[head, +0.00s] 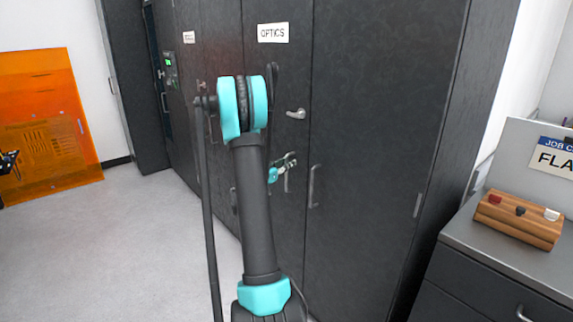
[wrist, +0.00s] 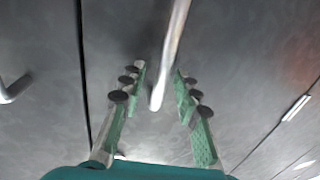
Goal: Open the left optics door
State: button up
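The left optics door (head: 285,75) is a dark panel with a white "OPTICS" label (head: 273,32). It looks shut, flush with the panel to its right. It has a silver lever (head: 295,113) and, lower down, a vertical bar handle (head: 286,182). My gripper (head: 285,164) is at this bar handle, partly covering it. In the wrist view my gripper (wrist: 160,74) is open, its green-padded fingers spread. The pale bar handle (wrist: 172,50) shows between the fingers, with gaps on both sides. I cannot tell how deep between the fingers it lies.
The right-hand door (head: 370,120) has its own vertical handle (head: 312,187), close beside my gripper. A grey counter (head: 475,237) with a wooden block (head: 519,219) stands at the right. An orange panel (head: 45,130) stands at the left. The grey floor (head: 130,240) is clear at left.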

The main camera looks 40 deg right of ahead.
jog(key=shift+c, duration=0.3)
grip_shut()
